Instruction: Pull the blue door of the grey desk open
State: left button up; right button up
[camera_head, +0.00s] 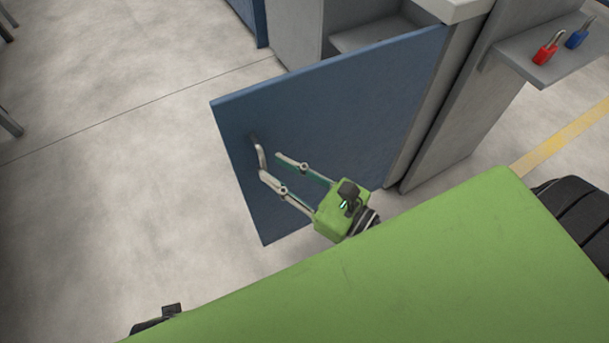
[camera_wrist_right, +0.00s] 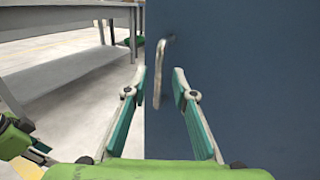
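The blue door (camera_head: 330,120) of the grey desk (camera_head: 440,130) stands swung out from the cabinet, with the grey interior partly visible behind its top edge. A silver bar handle (camera_head: 258,152) is on the door face near its free edge. My right gripper (camera_head: 269,165) is in front of the door with its fingers apart, tips close to the handle. In the right wrist view the handle (camera_wrist_right: 161,75) shows between the two open fingers, in front of the blue door (camera_wrist_right: 250,80). I cannot tell whether a finger touches it.
A red padlock (camera_head: 545,50) and a blue padlock (camera_head: 577,38) sit on a grey shelf (camera_head: 555,62) at the right. Open concrete floor (camera_head: 110,190) lies left of the door. My green base fills the lower part of the head view.

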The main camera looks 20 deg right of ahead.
jog(key=v, duration=0.7)
jog(key=shift+s, duration=0.2)
jog(key=shift+w+d+r, duration=0.1)
jog(key=shift+d, duration=0.05)
